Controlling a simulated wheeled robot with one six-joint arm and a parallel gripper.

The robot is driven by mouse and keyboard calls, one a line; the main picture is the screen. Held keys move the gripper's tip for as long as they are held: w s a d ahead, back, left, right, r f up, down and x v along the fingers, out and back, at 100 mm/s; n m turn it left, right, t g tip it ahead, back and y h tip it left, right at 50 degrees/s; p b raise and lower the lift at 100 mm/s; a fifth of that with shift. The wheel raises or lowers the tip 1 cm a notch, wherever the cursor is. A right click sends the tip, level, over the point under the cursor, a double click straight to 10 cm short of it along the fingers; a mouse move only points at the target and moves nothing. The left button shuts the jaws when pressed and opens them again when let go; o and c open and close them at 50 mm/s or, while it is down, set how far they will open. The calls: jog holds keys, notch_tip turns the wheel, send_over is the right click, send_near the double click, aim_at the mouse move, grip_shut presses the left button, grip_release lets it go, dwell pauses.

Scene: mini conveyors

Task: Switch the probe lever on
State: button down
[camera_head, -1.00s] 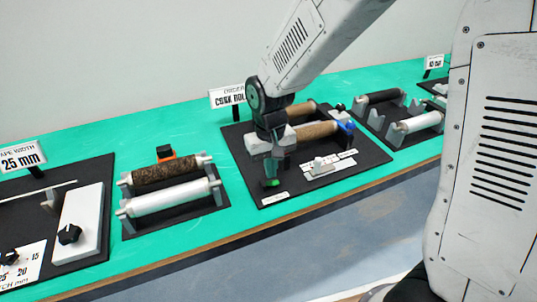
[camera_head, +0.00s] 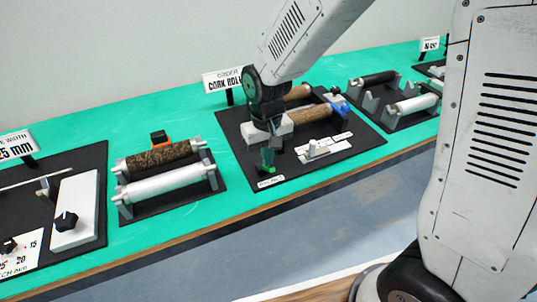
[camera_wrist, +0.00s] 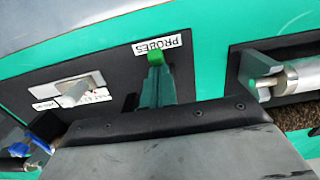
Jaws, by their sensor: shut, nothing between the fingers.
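The probe lever's bright green end (camera_head: 271,169) shows at the front left of the black cork-roll panel (camera_head: 236,133), just behind the small label lettered PROBES in the wrist view. It also shows in the wrist view as a green cap (camera_wrist: 155,58) beside that label (camera_wrist: 158,44). My gripper (camera_head: 265,165) points down with its dark green fingers shut and empty, right at the lever. In the wrist view the fingers (camera_wrist: 159,80) lie close against the green cap. They hide most of the lever, and I cannot tell whether they touch it or which way it is set.
A small grey-white lever block (camera_head: 318,148) with labels stands to the right on the same panel. Cork rollers (camera_head: 307,116) lie behind my gripper. A dark-and-white roller pair (camera_head: 168,180) stands to the left. The teal table's front edge is clear.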

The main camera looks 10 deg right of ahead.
jog(key=shift+s+d+f, duration=0.1)
jog(key=shift+s+f, duration=0.25)
jog(key=shift+s, duration=0.05)
jog(key=shift+w+a+r, duration=0.15)
jog(key=shift+w+a, duration=0.05)
jog(key=shift+w, duration=0.25)
jog(key=shift+w+r, duration=0.3)
jog(key=shift+w, duration=0.05)
notch_tip(320, 180, up, 13)
jog(key=w, duration=0.1)
jog(key=s+d+r+m+t, duration=0.1)
jog(key=s+d+r, duration=0.1)
jog(key=s+d, duration=0.5)
jog(key=s+d+r+m, duration=0.1)
jog(key=s+d+r, duration=0.2)
jog(key=s+d, duration=0.4)
jog(key=s, duration=0.8)
jog(key=shift+r+t, duration=0.25)
jog(key=shift+t, duration=0.15)
